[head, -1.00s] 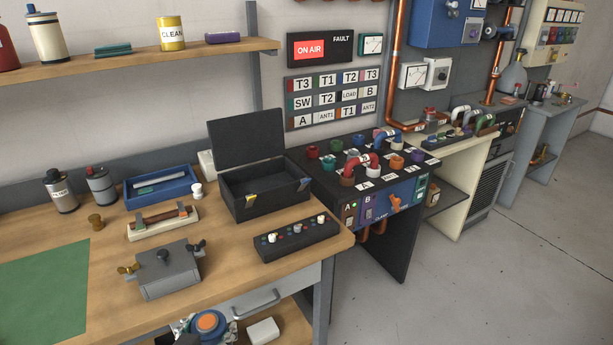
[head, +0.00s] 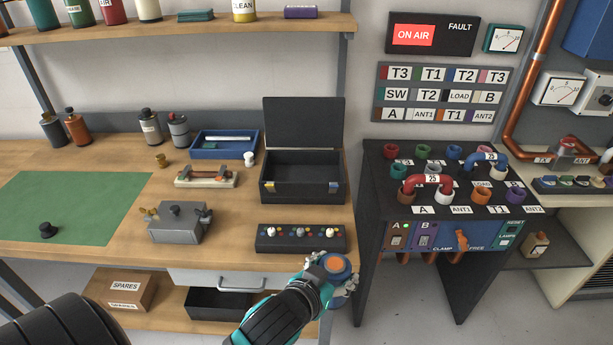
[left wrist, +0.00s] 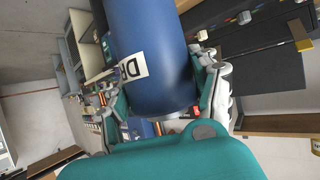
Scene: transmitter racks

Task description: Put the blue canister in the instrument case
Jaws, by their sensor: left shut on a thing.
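The blue canister (head: 333,267) is in my left gripper (head: 330,275), just off the bench's front right corner in the head view. Its orange-centred end faces the camera. In the left wrist view the canister (left wrist: 155,60) shows a white label, partly cut off, and the fingers (left wrist: 160,95) close on it from both sides. The instrument case (head: 300,193) is black and stands on the bench's right end, behind the held canister. Its lid (head: 303,122) is raised and its inside looks empty. My right gripper is not in view.
A black knob box (head: 300,238) lies between the case and the bench's front edge. A grey metal box (head: 180,222), a blue tray (head: 223,145) and several bottles stand further left. The black patch console (head: 450,215) stands right of the bench. The green mat (head: 75,205) is mostly clear.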

